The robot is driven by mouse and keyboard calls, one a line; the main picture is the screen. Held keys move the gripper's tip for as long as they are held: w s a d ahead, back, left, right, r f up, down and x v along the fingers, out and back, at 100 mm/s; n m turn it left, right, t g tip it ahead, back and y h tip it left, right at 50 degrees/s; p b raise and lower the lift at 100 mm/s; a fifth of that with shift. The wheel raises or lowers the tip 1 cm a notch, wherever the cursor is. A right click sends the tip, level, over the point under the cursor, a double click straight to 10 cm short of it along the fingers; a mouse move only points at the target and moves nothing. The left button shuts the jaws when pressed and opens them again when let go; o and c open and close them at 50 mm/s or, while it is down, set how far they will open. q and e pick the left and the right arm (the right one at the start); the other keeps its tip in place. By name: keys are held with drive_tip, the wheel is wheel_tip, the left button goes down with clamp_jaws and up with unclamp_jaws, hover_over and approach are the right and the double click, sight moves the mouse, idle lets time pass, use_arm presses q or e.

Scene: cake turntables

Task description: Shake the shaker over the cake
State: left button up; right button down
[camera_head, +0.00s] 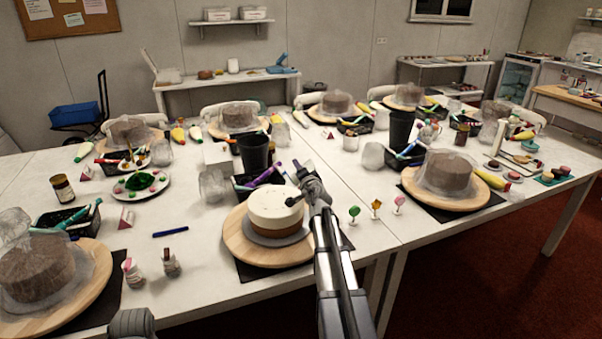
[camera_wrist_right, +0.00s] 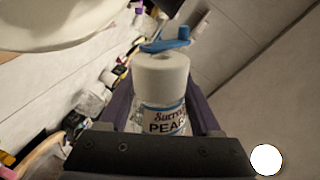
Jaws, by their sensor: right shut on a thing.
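The cake (camera_head: 275,206) has a white top and brown lower side. It sits on a grey disc on a round wooden turntable (camera_head: 238,243). My right gripper (camera_head: 308,187) is at the cake's right rim, above its top. In the right wrist view it is shut on the shaker (camera_wrist_right: 163,80), a clear bottle with a white cap and a label partly reading "PEA". The cake's pale top (camera_wrist_right: 55,20) fills that view's upper left corner. The shaker is hard to make out in the head view.
Two small bottles (camera_head: 132,272) (camera_head: 171,263) stand left of the turntable. A black cup (camera_head: 254,155) and a tray of coloured tubes (camera_head: 240,185) are behind the cake. Lollipops (camera_head: 376,207) stand to the right. Wrapped cakes (camera_head: 448,173) on other turntables surround this place.

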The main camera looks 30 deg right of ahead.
drive_tip(key=shift+w+d+f+m, duration=0.25)
drive_tip(key=shift+w+d+m, duration=0.15)
drive_tip(key=shift+w+m, duration=0.15)
drive_tip(key=shift+s, duration=0.1)
drive_tip(key=shift+s+a, duration=0.1)
drive_tip(key=shift+s+a, duration=0.85)
drive_tip(key=shift+s, duration=0.25)
drive_tip(key=shift+s+a, duration=0.85)
drive_tip(key=shift+s, duration=0.25)
drive_tip(key=shift+w+d+f+m+y+b, duration=0.2)
drive_tip(key=shift+w+d+f+m+b, duration=0.1)
drive_tip(key=shift+d+m, duration=0.3)
drive_tip(key=shift+w+d+f+m+y+b, duration=0.25)
drive_tip(key=shift+d+m, duration=0.2)
drive_tip(key=shift+d, duration=0.15)
drive_tip(key=shift+s, duration=0.1)
